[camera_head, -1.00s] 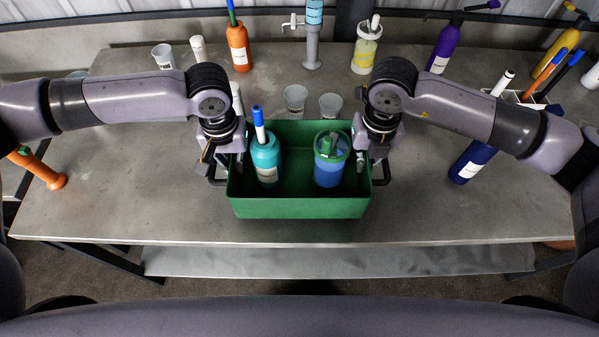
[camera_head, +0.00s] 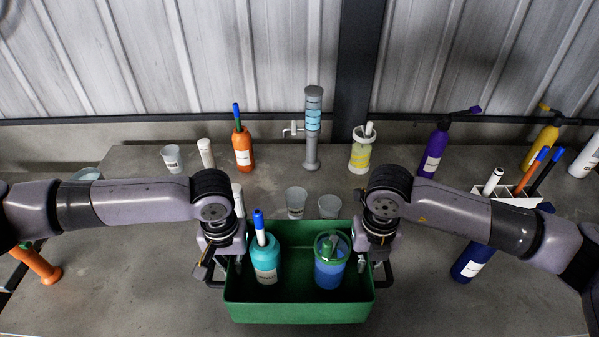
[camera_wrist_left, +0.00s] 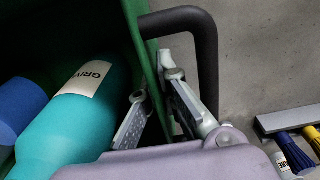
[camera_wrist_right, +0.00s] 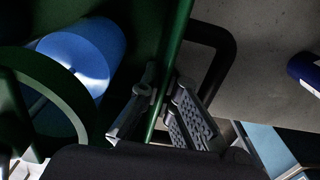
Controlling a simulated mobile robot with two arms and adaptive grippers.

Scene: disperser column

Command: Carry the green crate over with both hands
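The green crate (camera_head: 298,312) stands at the near middle of the table in the head view, level, with black handles on its short sides. In it stand a teal bottle (camera_head: 265,265) with a blue-capped marker in its neck and a blue vessel (camera_head: 330,270) with a green rim. My left gripper (camera_head: 232,263) is at the left wall; in the left wrist view its fingers (camera_wrist_left: 153,87) pinch the wall beside the handle. My right gripper (camera_head: 370,262) is at the right wall; in the right wrist view its fingers (camera_wrist_right: 161,82) straddle and grip the rim.
Two grey cups (camera_head: 296,202) stand close behind the crate. A dispenser column (camera_head: 312,130), an orange bottle (camera_head: 243,150) and a yellow-labelled bottle (camera_head: 362,150) stand further back. A navy bottle (camera_head: 472,262) lies to the right. Bare table lies left of the crate.

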